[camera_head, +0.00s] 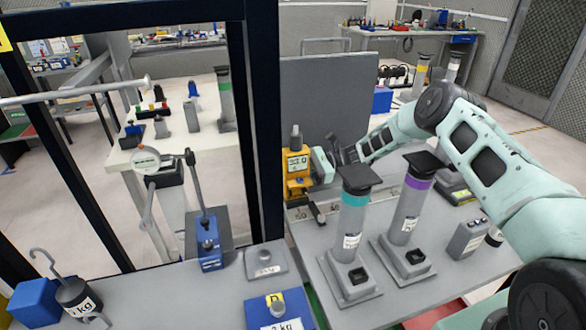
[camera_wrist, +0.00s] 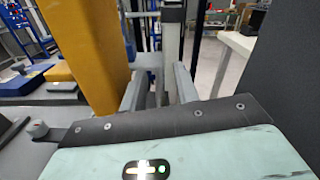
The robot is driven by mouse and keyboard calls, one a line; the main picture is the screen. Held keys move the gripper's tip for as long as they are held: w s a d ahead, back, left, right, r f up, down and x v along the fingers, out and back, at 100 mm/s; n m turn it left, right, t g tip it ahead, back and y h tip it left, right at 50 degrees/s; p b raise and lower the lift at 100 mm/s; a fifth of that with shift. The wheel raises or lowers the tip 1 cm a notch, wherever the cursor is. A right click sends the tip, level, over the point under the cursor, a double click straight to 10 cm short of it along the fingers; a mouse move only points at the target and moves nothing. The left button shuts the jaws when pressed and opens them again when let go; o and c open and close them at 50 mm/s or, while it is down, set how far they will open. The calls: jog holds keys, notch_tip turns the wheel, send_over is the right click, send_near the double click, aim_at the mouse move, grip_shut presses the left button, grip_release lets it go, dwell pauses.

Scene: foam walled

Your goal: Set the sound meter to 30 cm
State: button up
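A yellow instrument with a small display and a grey knob-like top, which looks like the sound meter (camera_head: 297,172), stands upright at the back left of the right-hand grey table. Its display digits are too small to read surely. My gripper (camera_head: 328,160) is close to its right side in the head view. In the wrist view, the yellow body (camera_wrist: 88,50) rises just left of my gripper (camera_wrist: 158,88). The two grey fingers are apart, with a grey upright post showing between and beyond them. I cannot tell whether a finger touches the yellow body.
A teal-banded cylinder (camera_head: 353,215) and a purple-banded cylinder (camera_head: 410,205) stand in front of my forearm. A grey box (camera_head: 467,240) stands farther right. A grey panel (camera_head: 325,100) rises behind the meter, and a dark frame post (camera_head: 262,120) stands to its left.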

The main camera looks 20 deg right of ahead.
grip_shut()
jog(key=shift+d, duration=0.1)
